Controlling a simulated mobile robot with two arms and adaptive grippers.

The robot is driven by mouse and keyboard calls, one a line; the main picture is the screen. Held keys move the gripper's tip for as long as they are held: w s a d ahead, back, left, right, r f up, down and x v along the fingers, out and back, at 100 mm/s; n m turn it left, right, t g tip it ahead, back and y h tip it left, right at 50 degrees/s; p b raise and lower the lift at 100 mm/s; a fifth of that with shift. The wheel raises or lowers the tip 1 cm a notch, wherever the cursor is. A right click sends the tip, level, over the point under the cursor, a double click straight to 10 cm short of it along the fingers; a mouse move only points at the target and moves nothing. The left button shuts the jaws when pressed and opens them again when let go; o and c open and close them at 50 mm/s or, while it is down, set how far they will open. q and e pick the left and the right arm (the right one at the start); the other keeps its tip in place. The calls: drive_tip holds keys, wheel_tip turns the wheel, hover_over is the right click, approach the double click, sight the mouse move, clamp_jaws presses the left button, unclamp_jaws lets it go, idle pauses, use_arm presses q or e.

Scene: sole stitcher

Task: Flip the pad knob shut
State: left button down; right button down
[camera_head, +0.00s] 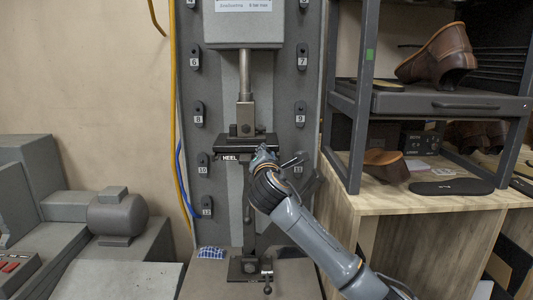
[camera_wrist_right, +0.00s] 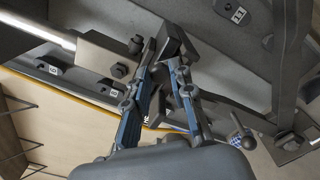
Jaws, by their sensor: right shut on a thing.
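The dark pad marked HEEL (camera_head: 230,157) sits under the press rod on the grey machine column. My right gripper (camera_head: 264,152) reaches up to the right end of this pad. In the right wrist view its two blue fingers (camera_wrist_right: 162,62) close on a dark, block-like knob (camera_wrist_right: 177,40) at their tips. In the head view the gripper hides the knob. The knob's exact angle cannot be told. My left gripper is not in view.
Numbered dark holders, such as number 9 (camera_head: 299,111), line both sides of the column. A clamp with a ball-ended lever (camera_head: 267,288) stands below. A shelf rack (camera_head: 450,104) with shoes is on the right, and a grey motor (camera_head: 117,214) on the left.

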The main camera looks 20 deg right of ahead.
drive_tip(key=shift+f+m, duration=0.2)
drive_tip(key=shift+m, duration=4.1)
drive_tip(key=c, duration=1.2)
unclamp_jaws()
drive_tip(key=v, duration=1.2)
drive_tip(key=shift+r, duration=0.1)
